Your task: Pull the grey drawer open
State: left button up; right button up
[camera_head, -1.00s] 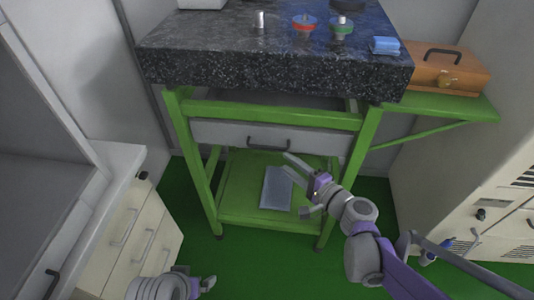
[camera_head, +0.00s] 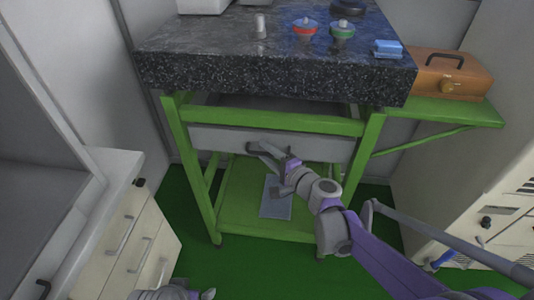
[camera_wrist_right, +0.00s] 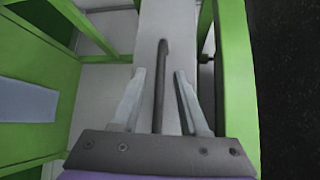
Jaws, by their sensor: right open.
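The grey drawer (camera_head: 222,139) sits shut under the black stone top in the green frame. Its dark bar handle (camera_wrist_right: 160,88) shows in the right wrist view, running lengthwise between the fingers of my right gripper (camera_wrist_right: 159,75). Those fingers are open, one on each side of the handle, with gaps between. In the head view my right gripper (camera_head: 266,155) is at the middle of the drawer front and hides most of the handle. My left gripper (camera_head: 207,294) shows only in part at the bottom edge; its jaw state is unclear.
The green table frame (camera_head: 200,195) surrounds the drawer, with a lower shelf holding a flat grey-blue item (camera_head: 276,203). A cream drawer cabinet (camera_head: 125,240) stands at left. A wooden box (camera_head: 450,80) sits on the right side shelf. Green floor lies open in front.

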grip_shut()
dwell(1.3)
